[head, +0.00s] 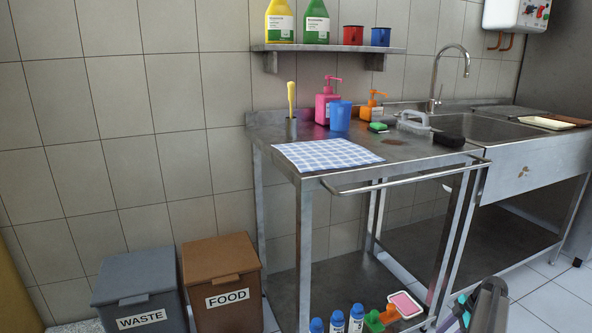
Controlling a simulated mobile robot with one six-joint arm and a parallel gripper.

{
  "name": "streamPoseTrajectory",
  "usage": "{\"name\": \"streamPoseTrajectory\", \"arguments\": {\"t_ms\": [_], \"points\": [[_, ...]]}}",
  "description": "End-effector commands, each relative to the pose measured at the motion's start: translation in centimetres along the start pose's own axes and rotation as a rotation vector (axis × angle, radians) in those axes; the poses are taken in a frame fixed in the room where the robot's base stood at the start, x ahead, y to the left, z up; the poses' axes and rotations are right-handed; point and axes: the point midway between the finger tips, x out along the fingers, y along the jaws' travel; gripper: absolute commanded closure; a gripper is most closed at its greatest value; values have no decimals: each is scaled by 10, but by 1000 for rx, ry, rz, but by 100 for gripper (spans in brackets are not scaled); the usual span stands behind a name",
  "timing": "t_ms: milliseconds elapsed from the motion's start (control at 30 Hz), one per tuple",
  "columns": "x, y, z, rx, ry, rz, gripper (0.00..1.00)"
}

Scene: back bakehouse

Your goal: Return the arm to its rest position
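My gripper (466,311) shows only in part at the bottom right edge, as dark grey and teal pieces beside the dark grey end of my arm. It is low, in front of the sink unit's legs and apart from the worktop. Its fingertips are not clear, so I cannot tell if it is open or shut. No held object can be made out.
A steel table (408,154) with a front rail (400,180) holds a checked cloth (327,154), blue cup (340,116), pink dispenser (326,103) and orange dispenser (372,107). The sink (480,127) adjoins. Waste bin (140,290) and food bin (222,280) stand left.

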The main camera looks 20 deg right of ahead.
Motion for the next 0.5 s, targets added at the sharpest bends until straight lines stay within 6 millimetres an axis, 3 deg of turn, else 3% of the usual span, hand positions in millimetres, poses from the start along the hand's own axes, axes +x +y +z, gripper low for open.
{"name": "streamPoseTrajectory", "arguments": {"t_ms": [267, 500], "points": [[30, -5, -89, -98, 15, -97, 53], [66, -33, -166, -189, 16, -200, 53]]}}
